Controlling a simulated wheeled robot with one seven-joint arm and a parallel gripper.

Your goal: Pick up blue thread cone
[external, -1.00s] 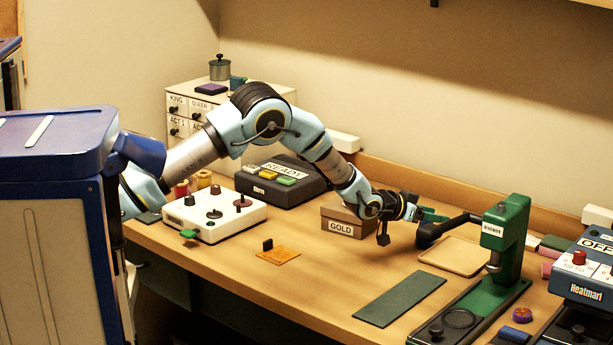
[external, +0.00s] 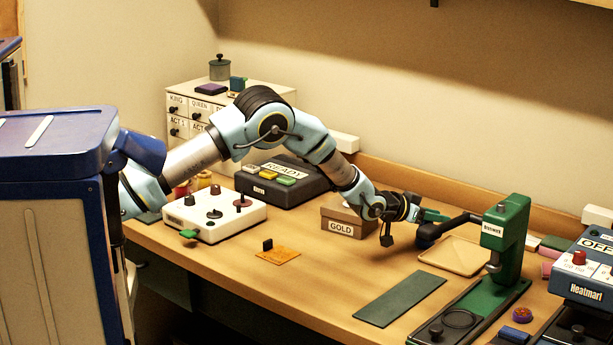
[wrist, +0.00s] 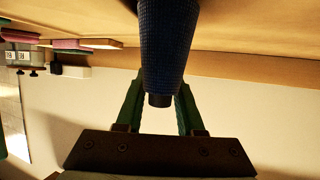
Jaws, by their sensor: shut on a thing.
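The blue thread cone (wrist: 168,45) is large in the wrist view, with a dark blue ribbed surface. It narrows to a dark round end near my palm, and its wider end runs out of the top of the frame. My gripper (wrist: 162,92) has its green fingers on either side of the cone and is shut on it. In the external view my gripper (external: 436,216) is beyond the GOLD box, low over the back right of the table. There the cone is hard to tell from the dark handle beside it.
The green press (external: 505,245) and its dark handle (external: 458,225) stand close right of my gripper. The GOLD box (external: 342,218) is just left. A dark green mat (external: 400,298) lies bare nearer the front.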

